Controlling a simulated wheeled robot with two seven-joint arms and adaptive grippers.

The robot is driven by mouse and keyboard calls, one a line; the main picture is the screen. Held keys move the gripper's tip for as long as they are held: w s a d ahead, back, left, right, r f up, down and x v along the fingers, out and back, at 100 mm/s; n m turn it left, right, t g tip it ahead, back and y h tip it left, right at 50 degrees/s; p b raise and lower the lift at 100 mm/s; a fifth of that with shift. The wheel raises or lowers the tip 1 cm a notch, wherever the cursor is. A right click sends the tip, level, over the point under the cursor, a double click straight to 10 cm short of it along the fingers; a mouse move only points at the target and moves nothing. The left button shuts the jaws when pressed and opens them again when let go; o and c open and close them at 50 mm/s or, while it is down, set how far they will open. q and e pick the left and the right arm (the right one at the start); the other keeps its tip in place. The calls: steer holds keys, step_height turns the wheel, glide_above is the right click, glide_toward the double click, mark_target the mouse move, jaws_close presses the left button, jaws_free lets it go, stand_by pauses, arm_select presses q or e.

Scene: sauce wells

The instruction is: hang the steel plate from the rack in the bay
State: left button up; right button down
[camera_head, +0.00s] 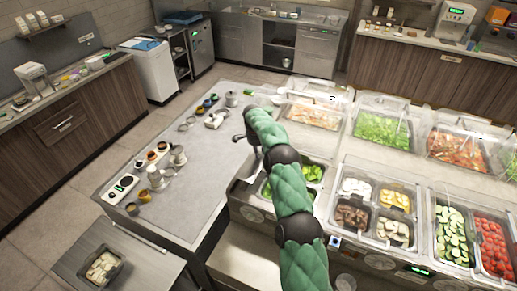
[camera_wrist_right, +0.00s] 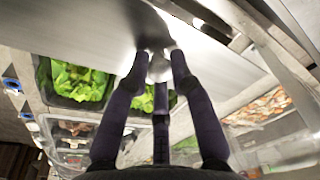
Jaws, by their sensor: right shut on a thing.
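My right gripper (camera_head: 243,138) reaches over the edge between the grey counter and the food bins, at the end of my green-sleeved arm. In the wrist view its dark fingers (camera_wrist_right: 160,52) are closed together on a bright metal piece, which I take for the steel plate (camera_wrist_right: 159,69). Only a small part of the plate shows clearly between the fingertips; its outline and tilt cannot be told. In the head view the arm and gripper largely hide it. I cannot make out the rack or the bay for certain. My left gripper is not in view.
The grey counter (camera_head: 190,215) carries small jars and devices along its left side and has bare room in the middle. Lettuce bins (camera_wrist_right: 75,82) lie close beside the gripper. Several clear-lidded food bins (camera_head: 382,130) stand to the right. A metal beam (camera_wrist_right: 262,40) runs near the fingers.

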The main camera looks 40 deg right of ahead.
steer(key=shift+f+b, duration=2.85)
steer(key=shift+f, duration=0.85)
steer(key=shift+f+b, duration=0.6)
steer(key=shift+f, duration=0.05)
steer(key=c, duration=1)
jaws_free()
steer(key=shift+r, duration=0.1)
steer(key=r, duration=0.4)
steer(key=a+r, duration=0.1)
steer(key=r, duration=0.3)
steer(key=a+r, duration=0.1)
steer(key=r, duration=0.2)
steer(key=shift+s+r, duration=0.2)
steer(key=shift+r, duration=0.2)
